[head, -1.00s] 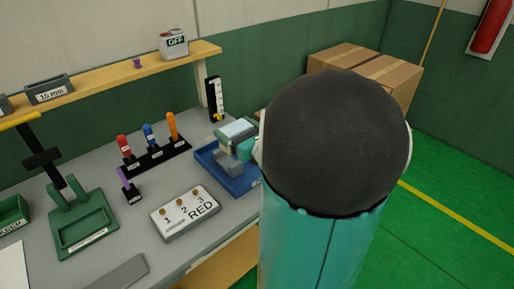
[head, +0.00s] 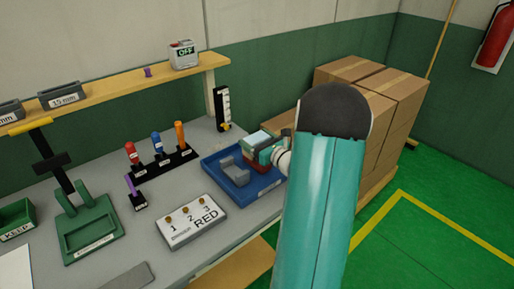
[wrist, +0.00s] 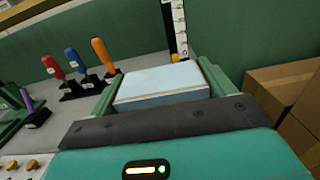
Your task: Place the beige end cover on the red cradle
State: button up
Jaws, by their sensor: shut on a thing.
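In the head view the end cover (head: 258,138) shows at my gripper, above the right back part of a blue tray (head: 233,200). A dark red patch just below it, partly hidden by my gripper, looks like the red cradle (head: 256,162). I cannot tell whether the cover touches it. A grey cradle-shaped piece (head: 234,170) sits in the tray to the left.
A white panel marked RED (head: 190,221) lies in front of the tray. A black rack (head: 163,163) of red, blue and orange handles stands to the left. A black upright gauge (head: 222,108) stands behind. Cardboard boxes (head: 398,95) are at the right.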

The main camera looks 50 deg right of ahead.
jog(key=shift+w+d+f, duration=0.1)
jog(key=shift+d+f, duration=0.15)
jog(key=shift+f, duration=1.55)
jog(key=shift+f, duration=0.2)
